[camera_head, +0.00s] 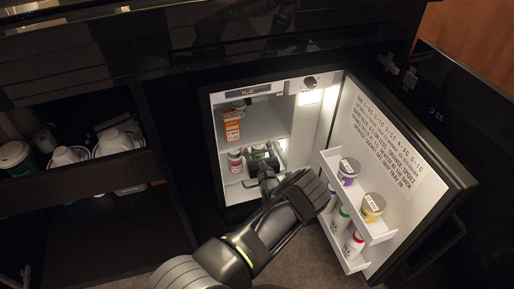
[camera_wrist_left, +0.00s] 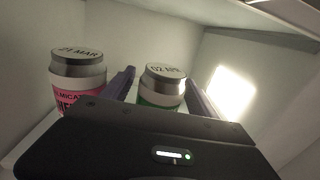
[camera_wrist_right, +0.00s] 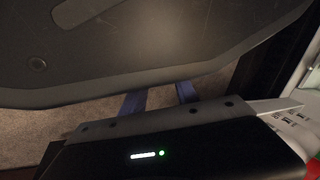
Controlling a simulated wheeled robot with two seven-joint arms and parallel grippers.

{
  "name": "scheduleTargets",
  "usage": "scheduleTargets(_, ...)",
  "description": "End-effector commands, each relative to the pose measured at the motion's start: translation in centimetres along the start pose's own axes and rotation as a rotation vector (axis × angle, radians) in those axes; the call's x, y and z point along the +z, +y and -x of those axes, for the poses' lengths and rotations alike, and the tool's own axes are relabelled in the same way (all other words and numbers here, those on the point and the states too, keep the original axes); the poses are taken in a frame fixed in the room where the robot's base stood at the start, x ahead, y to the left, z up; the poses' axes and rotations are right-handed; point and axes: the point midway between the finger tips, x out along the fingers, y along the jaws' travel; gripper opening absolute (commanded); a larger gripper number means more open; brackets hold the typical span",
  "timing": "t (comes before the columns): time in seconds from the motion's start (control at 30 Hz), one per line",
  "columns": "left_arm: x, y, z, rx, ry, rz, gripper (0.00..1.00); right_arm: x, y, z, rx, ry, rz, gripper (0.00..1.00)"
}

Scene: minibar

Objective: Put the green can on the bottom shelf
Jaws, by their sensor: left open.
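A green can (camera_wrist_left: 160,88) with a silver top marked "02 APR" stands inside the fridge, next to a pink can (camera_wrist_left: 78,82) marked "21 MAR". In the head view the green can (camera_head: 258,151) is partly behind my left gripper (camera_head: 264,162). The gripper is open, with one finger on each side of the green can; I cannot tell whether they touch it. The pink can (camera_head: 235,160) stands to its left on the fridge's lower level. My right gripper (camera_wrist_right: 158,98) is open and empty above the carpet, partly hidden by a dark surface.
The open fridge door (camera_head: 385,130) at right has racks with purple-label and yellow-label tubs (camera_head: 373,206) and small bottles. An open drawer (camera_head: 70,178) with cups is at left.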

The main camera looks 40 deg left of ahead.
Motion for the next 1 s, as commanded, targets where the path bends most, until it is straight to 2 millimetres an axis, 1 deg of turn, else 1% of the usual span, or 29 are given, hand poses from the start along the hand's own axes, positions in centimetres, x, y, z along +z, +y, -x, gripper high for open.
scheduleTargets(0.03, 0.5, 0.0, 0.0, 0.000, 0.000, 0.000, 0.69, 0.0, -0.1, 0.3, 0.000, 0.000, 0.000, 0.36)
scheduleTargets(0.17, 0.4, -0.1, 1.3, -0.002, 0.002, 0.000, 0.69, 0.1, -0.3, 0.8, 0.001, -0.001, 0.001, 0.36)
scheduleTargets(0.27, 0.6, -0.1, 3.0, -0.002, 0.002, -0.002, 0.69, 0.1, -0.6, 1.5, 0.003, -0.002, 0.001, 0.36)
scheduleTargets(0.5, 0.5, -0.1, 8.0, -0.002, 0.003, -0.003, 0.69, 0.3, -1.1, 3.1, 0.005, -0.006, 0.003, 0.36)
scheduleTargets(0.6, 0.5, 0.0, 9.8, -0.002, 0.002, -0.002, 0.69, 0.4, -1.3, 3.7, 0.005, -0.009, 0.004, 0.36)
scheduleTargets(0.7, 0.4, 0.0, 11.1, -0.001, 0.000, -0.001, 0.69, 0.4, -1.4, 4.0, 0.005, -0.011, 0.004, 0.36)
scheduleTargets(0.83, 0.3, 0.0, 11.9, 0.001, 0.000, -0.001, 0.69, 0.4, -1.4, 4.1, 0.005, -0.012, 0.004, 0.36)
scheduleTargets(1.0, 0.2, 0.0, 12.0, 0.001, 0.000, -0.001, 0.69, 0.4, -1.4, 4.1, 0.005, -0.012, 0.004, 0.36)
